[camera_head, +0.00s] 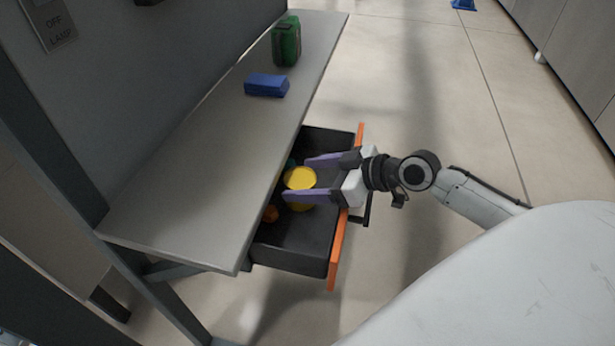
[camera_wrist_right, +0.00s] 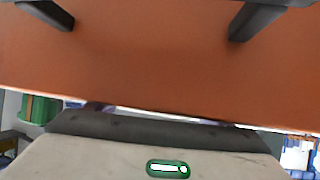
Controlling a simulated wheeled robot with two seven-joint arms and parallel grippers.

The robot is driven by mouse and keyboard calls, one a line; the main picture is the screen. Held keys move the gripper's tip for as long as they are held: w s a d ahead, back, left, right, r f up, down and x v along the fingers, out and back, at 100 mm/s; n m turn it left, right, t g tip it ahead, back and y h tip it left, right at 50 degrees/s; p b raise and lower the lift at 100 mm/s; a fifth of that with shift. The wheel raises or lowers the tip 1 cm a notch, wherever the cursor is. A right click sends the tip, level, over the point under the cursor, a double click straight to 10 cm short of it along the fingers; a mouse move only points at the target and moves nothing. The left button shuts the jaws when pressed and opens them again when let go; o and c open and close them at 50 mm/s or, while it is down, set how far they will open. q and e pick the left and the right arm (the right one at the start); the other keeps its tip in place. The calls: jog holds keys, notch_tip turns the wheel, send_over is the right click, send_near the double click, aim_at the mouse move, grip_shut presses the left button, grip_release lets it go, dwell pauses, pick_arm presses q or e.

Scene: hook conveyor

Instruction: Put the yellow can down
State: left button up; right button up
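The yellow can (camera_head: 300,177) is inside the open drawer, upright, with its round top facing up. My right gripper (camera_head: 297,179) reaches over the drawer's orange front from the right. Its two purple fingers lie on either side of the can, and the near finger hides part of the can's side. I cannot tell whether the fingers press on the can or stand slightly apart from it. I also cannot tell whether the can rests on the drawer floor. The right wrist view shows neither the can nor the fingertips. My left gripper is not in view.
The dark drawer (camera_head: 293,258) has an orange front (camera_head: 337,262) and also holds a small orange item (camera_head: 270,213) and a teal item, mostly hidden. A grey bench top (camera_head: 215,165) overhangs its left side, bearing a blue box (camera_head: 266,85) and a green canister (camera_head: 287,42).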

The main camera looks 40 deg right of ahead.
jog(key=shift+r, duration=0.2)
jog(key=p+v, duration=0.1)
jog(key=v, duration=1.1)
